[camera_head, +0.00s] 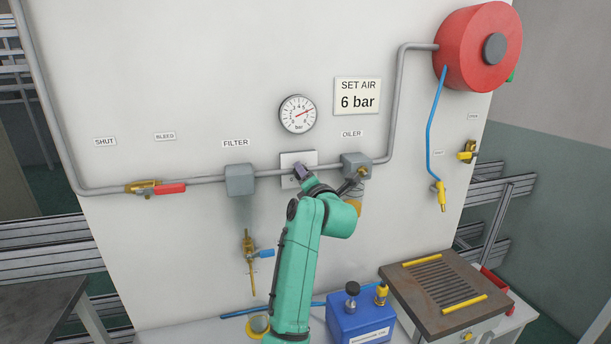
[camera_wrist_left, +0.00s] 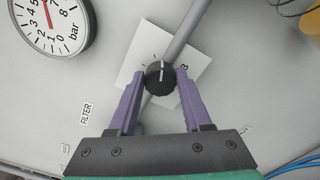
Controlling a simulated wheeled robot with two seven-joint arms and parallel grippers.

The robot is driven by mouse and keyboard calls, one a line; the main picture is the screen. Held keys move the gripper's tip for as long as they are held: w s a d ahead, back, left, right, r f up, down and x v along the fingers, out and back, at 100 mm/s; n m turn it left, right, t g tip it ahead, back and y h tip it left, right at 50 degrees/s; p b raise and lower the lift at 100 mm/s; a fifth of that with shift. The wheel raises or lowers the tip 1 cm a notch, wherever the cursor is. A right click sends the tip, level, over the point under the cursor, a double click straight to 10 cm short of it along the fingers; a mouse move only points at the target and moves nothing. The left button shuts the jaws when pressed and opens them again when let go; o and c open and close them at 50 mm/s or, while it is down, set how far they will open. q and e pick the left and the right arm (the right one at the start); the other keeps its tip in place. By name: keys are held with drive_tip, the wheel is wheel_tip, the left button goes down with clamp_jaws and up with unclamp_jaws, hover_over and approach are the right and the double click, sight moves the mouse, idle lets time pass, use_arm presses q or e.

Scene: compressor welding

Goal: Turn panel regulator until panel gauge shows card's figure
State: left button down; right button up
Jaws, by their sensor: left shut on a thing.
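The panel gauge (camera_head: 297,114) is a round white dial marked in bar, and its red needle points up and right, around 6; the exact reading is too small to tell. It is partly cut off in the left wrist view (camera_wrist_left: 50,25). The card (camera_head: 357,96) right of it reads "SET AIR 6 bar". The regulator knob (camera_wrist_left: 160,78) is black with a white line, in front of a white plate (camera_head: 289,159). My left gripper (camera_head: 303,172) is shut on the knob, a purple finger on each side. In the head view it hides the knob. My right gripper is not in view.
A grey pipe (camera_head: 210,179) runs along the panel through the filter (camera_head: 239,180) and the oiler (camera_head: 356,165), close beside my gripper. A red-handled valve (camera_head: 170,188) is at left, a red hose reel (camera_head: 465,48) at upper right. A blue box (camera_head: 360,318) stands below.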

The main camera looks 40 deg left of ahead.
use_arm(q)
drive_tip(key=shift+c, duration=1.7)
unclamp_jaws()
drive_tip(key=shift+a, duration=0.15)
drive_tip(key=shift+a+f, duration=0.1)
drive_tip(key=shift+a, duration=0.1)
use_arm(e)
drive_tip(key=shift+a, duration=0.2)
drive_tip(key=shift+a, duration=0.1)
use_arm(q)
drive_tip(key=shift+d, duration=0.1)
drive_tip(key=b+v, duration=0.6)
drive_tip(key=v, duration=0.8)
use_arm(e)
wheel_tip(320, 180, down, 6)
use_arm(q)
drive_tip(key=shift+s+d, duration=0.1)
drive_tip(key=shift+s, duration=0.05)
